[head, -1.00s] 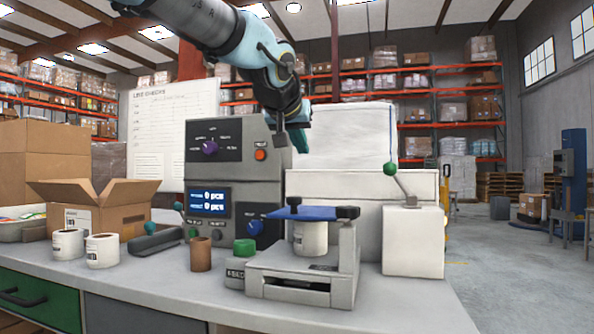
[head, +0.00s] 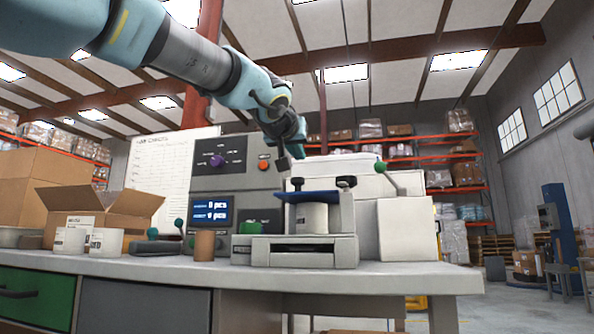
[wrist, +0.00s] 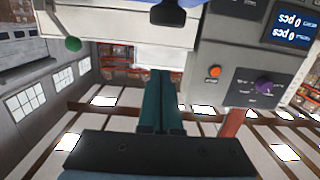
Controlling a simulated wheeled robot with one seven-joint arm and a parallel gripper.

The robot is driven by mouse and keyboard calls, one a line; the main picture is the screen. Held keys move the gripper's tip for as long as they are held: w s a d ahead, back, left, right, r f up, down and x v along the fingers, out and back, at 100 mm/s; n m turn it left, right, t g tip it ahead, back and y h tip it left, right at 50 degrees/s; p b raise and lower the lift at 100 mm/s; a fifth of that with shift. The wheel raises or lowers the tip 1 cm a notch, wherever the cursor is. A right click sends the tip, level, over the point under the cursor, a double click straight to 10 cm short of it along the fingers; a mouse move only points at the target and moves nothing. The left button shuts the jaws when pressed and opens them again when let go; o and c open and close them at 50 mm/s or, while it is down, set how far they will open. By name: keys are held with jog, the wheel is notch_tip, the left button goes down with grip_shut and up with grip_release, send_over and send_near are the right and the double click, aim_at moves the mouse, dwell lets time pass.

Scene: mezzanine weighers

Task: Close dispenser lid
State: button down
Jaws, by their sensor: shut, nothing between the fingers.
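A grey dispenser-like unit (head: 303,250) stands on the bench with a white labelled cylinder (head: 310,217) in it. A flat blue plate (head: 308,196), which looks like its lid, lies over the cylinder with black knobs at its ends. I cannot tell whether it is fully down. My gripper (head: 296,150) is above and slightly behind the plate, apart from it. In the wrist view its teal fingers (wrist: 160,100) are together and empty. The plate's blue edge (wrist: 183,3) and a black knob (wrist: 168,15) show at the top there.
A grey control panel (head: 235,170) with a display stands left of the unit. A white box (head: 407,229) with a green-ball lever (head: 381,167) is to the right. Rolls, a brown cup (head: 205,245) and an open carton (head: 100,205) are at left.

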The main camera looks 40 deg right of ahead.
aim_at(296, 178)
jog(key=shift+s+a+f+b, duration=0.15)
jog(key=shift+a+f+b, duration=0.1)
jog(key=shift+f+b, duration=0.65)
jog(key=shift+s+a+f+b, duration=0.25)
jog(key=shift+f+b, duration=0.2)
jog(key=shift+b, duration=0.75)
jog(key=shift+s+a+f+b, duration=0.1)
jog(key=shift+a+f+b, duration=0.2)
jog(key=shift+f+b, duration=0.6)
jog(key=shift+s+a+f+b, duration=0.15)
jog(key=shift+f+b, duration=0.2)
jog(key=shift+b, duration=0.3)
jog(key=shift+s+a+f+b, duration=0.15)
jog(key=shift+f+b, duration=0.2)
jog(key=shift+b, duration=0.25)
jog(key=shift+w+d+f, duration=0.1)
jog(key=shift+f, duration=0.15)
jog(key=shift+r, duration=0.1)
notch_tip(296, 178, up, 6)
jog(key=p, duration=0.5)
jog(key=shift+w, duration=0.1)
jog(key=s+a+f, duration=0.3)
jog(key=s+a, duration=0.2)
jog(key=a, duration=0.3)
jog(key=shift+s+a+f+b, duration=0.15)
jog(key=shift+s+f+b, duration=0.05)
jog(key=shift+f+b, duration=0.25)
